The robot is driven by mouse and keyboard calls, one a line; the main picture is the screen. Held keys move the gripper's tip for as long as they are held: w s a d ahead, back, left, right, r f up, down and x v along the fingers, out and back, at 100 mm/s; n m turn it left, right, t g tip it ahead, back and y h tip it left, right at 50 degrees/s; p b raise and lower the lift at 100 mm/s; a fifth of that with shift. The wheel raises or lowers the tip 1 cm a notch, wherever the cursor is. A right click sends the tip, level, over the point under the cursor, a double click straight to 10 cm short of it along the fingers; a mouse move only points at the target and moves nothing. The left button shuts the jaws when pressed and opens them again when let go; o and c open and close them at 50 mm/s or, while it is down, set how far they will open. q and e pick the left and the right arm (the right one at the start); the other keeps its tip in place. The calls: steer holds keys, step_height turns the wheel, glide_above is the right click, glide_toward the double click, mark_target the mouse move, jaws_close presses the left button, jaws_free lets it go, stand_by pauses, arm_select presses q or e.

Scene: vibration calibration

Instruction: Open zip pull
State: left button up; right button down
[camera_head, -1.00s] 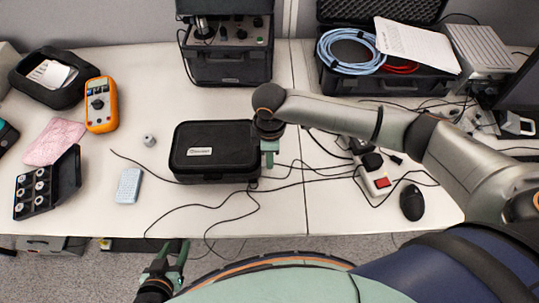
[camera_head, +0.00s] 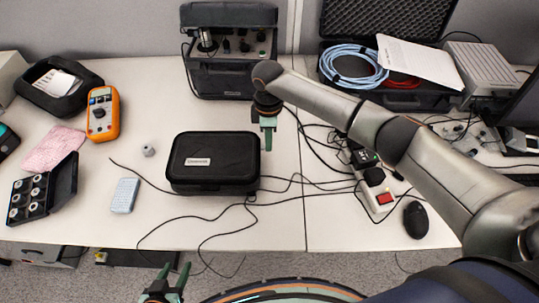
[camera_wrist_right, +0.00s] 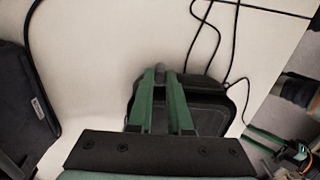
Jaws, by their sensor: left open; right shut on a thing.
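A black zip case (camera_head: 215,160) with a pale label lies closed on the table, left of centre. My right gripper (camera_head: 268,138) is at its back right corner, fingers pointing down. In the right wrist view, the green fingers (camera_wrist_right: 160,75) are shut on a small grey piece (camera_wrist_right: 160,71), which looks like the zip pull; the fingers hide most of it. The case (camera_wrist_right: 211,108) lies beneath and behind the fingers there. My left gripper (camera_head: 173,277) is open and empty at the bottom edge of the head view, in front of the table.
Thin black cables (camera_head: 215,222) run around the case. A power strip (camera_head: 378,192) and a black mouse (camera_head: 416,219) are to the right. An orange multimeter (camera_head: 103,114) and a pale blue block (camera_head: 124,195) are to the left. Dark equipment (camera_head: 232,78) stands behind.

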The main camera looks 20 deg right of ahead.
steer(key=shift+w, duration=0.5)
steer(key=c, duration=0.8)
jaws_free()
steer(key=shift+d, duration=0.1)
steer(key=shift+c, duration=0.2)
step_height(320, 180, up, 13)
steer(key=shift+f, duration=0.2)
steer(key=shift+s, duration=0.1)
